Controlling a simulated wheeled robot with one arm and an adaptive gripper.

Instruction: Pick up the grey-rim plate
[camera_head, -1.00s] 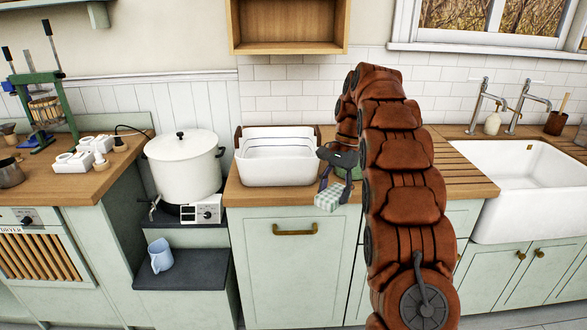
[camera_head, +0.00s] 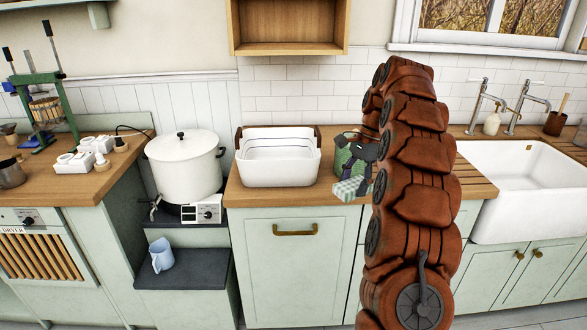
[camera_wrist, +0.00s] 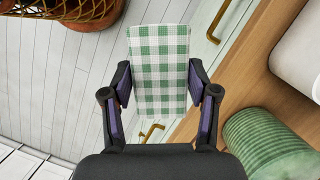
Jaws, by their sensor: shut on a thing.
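No grey-rim plate can be made out in either view. My gripper (camera_head: 366,172) is over the front edge of the wooden counter, left of my brown arm. It is shut on a green-and-white checked block (camera_head: 349,189). In the wrist view, the two fingers of my gripper (camera_wrist: 160,88) press on the sides of the checked block (camera_wrist: 160,60), and its far end sticks out beyond them. The block is held clear of the floor, in front of the cabinet.
A green ribbed container (camera_head: 343,153) stands on the counter behind my gripper; it also shows in the wrist view (camera_wrist: 268,145). A white basin (camera_head: 278,170) stands to its left, a white pot (camera_head: 184,170) farther left. A sink (camera_head: 525,190) is at right.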

